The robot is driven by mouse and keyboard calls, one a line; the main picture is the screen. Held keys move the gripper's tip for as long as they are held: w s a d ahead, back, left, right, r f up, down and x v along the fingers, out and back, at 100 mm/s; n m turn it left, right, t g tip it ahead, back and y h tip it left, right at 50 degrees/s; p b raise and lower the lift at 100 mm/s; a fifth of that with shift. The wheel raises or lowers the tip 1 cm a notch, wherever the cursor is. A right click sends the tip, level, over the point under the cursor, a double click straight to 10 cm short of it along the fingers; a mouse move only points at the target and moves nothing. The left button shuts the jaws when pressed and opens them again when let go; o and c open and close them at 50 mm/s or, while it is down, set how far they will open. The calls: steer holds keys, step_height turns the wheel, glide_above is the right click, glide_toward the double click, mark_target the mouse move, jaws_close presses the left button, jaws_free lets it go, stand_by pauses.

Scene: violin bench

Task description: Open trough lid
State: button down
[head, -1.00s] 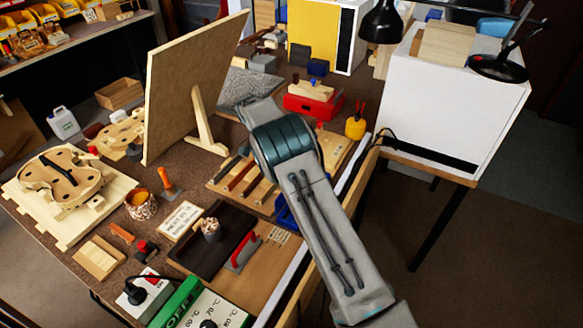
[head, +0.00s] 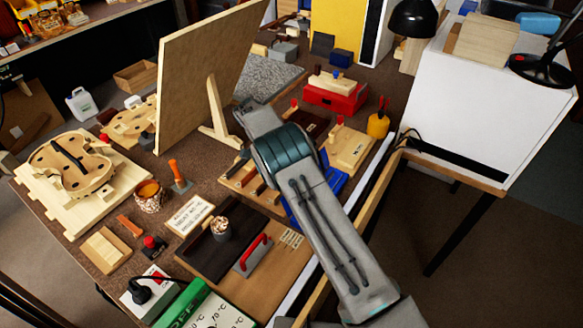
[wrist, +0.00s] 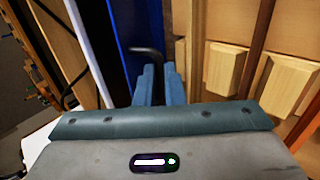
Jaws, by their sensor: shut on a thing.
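A blue trough with its lid (head: 335,182) lies at the bench's right edge, partly hidden behind my forearm in the head view. A blue surface also shows at the top of the wrist view (wrist: 140,22). In the head view my arm covers the gripper and the handle. How far the lid stands open cannot be told.
Wooden blocks (wrist: 228,68) stand close to the right of my fingers. A yellow bottle (head: 378,124) and red box (head: 336,97) stand beyond. A tall board (head: 205,75) stands behind.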

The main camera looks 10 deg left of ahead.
steer(key=shift+s+a+f, duration=0.1)
steer(key=shift+s+f, duration=0.05)
steer(key=shift+f, duration=0.4)
steer(key=c, duration=1.5)
jaws_free()
steer(key=shift+a, duration=0.1)
steer(key=shift+w+r, duration=0.2)
steer(key=shift+w, duration=0.05)
steer(key=shift+a+r, duration=0.1)
steer(key=v, duration=0.5)
steer(key=shift+a+r, duration=0.1)
steer(key=shift+r, duration=0.05)
steer(key=shift+p+v, duration=0.75)
steer(key=shift+v, duration=0.05)
steer(key=shift+a, duration=0.1)
